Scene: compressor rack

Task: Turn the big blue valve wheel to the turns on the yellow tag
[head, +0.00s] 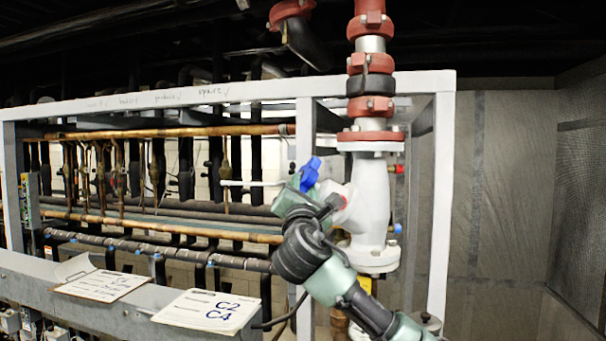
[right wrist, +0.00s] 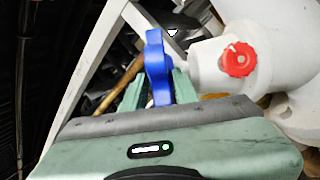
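The blue valve wheel (head: 309,174) sits on the left side of a big white valve body (head: 369,195). In the right wrist view the wheel (right wrist: 157,66) is seen nearly edge-on, between the green fingers of my right gripper (right wrist: 160,92). The fingers lie close against both sides of it, and the gripper looks shut on it. In the head view my right gripper (head: 304,187) reaches the wheel from below, and its wrist hides part of the valve. A small yellow patch (head: 366,285) shows below the valve, mostly behind my arm; no writing is readable. My left gripper is out of view.
A red cap (right wrist: 238,60) is on the valve body beside the wheel. A grey frame (head: 443,200) surrounds the pipes. A grey wall stands at right.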

